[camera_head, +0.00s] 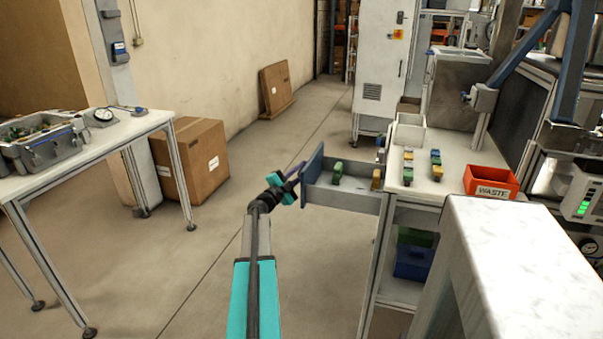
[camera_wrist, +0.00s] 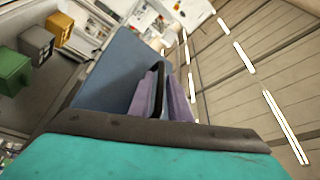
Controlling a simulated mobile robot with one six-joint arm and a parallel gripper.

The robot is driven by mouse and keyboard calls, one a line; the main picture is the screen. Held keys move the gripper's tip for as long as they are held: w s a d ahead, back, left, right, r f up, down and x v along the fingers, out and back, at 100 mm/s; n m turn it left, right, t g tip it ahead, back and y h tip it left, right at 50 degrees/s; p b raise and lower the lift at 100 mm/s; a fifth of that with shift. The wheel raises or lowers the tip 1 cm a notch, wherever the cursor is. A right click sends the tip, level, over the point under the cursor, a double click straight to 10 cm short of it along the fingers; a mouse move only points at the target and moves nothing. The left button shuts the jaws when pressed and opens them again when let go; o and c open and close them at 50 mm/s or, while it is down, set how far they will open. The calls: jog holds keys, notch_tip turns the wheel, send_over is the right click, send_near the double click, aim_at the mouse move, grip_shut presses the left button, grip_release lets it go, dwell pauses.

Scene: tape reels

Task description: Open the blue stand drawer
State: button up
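The blue stand drawer (camera_head: 342,200) sticks out to the left from the stand in the head view, well open, with a green block (camera_head: 337,172) and a yellow block (camera_head: 376,180) inside. Its blue front panel (camera_head: 313,165) faces left; in the wrist view this panel (camera_wrist: 118,68) fills the middle. My gripper (camera_head: 297,172) is at the outer side of the panel. In the wrist view its purple fingers (camera_wrist: 163,100) stand on both sides of the dark handle (camera_wrist: 158,72) and look shut on it. The finger bases are hidden by the gripper's dark edge.
The stand top (camera_head: 424,180) holds small coloured blocks, a white bin (camera_head: 408,133) and a red waste bin (camera_head: 491,183). A blue bin (camera_head: 413,263) sits below. A table (camera_head: 130,127) stands at left, near a cardboard box (camera_head: 190,160). The floor left of the drawer is clear.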

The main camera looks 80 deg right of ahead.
jog(key=v, duration=1.3)
jog(key=shift+a, duration=0.35)
jog(key=shift+w, duration=0.15)
